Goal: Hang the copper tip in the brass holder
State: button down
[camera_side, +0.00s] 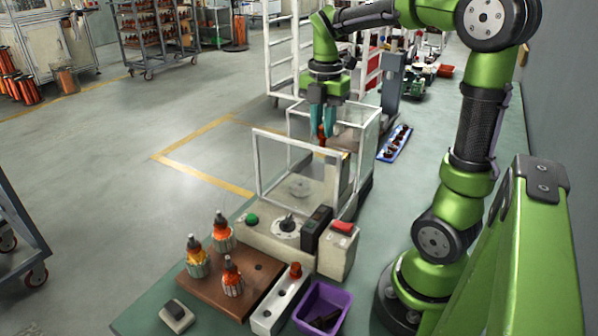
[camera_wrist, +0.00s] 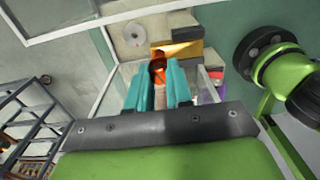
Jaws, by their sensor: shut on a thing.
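My gripper (camera_side: 323,122) hangs over the glass-walled machine, its teal fingers pointing down. It is shut on an orange copper tip (camera_side: 321,132), which shows between and just below the fingers. In the wrist view the fingers (camera_wrist: 161,80) close around the copper tip (camera_wrist: 158,70), and a pale shaft-like part shows between them. A yellow brass-coloured block (camera_wrist: 186,50), which looks like the brass holder, lies just beyond the fingertips. I cannot tell whether the tip touches it. In the side view the holder is mostly hidden by the machine's frame and clear panels.
The machine's clear guard (camera_side: 262,168) stands close around the gripper. In front are a brown board (camera_side: 262,262) with several armatures, a white block (camera_side: 270,312) with an orange-topped piece, and a purple bin (camera_side: 309,292). A blue tray (camera_side: 386,156) lies behind. Open floor is at left.

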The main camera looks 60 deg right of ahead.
jog(key=shift+f, duration=1.3)
jog(key=c, duration=0.9)
grip_release()
jog(key=shift+c, duration=0.2)
jog(key=shift+r, duration=0.1)
jog(key=shift+r, duration=2.15)
jog(key=shift+r, duration=0.15)
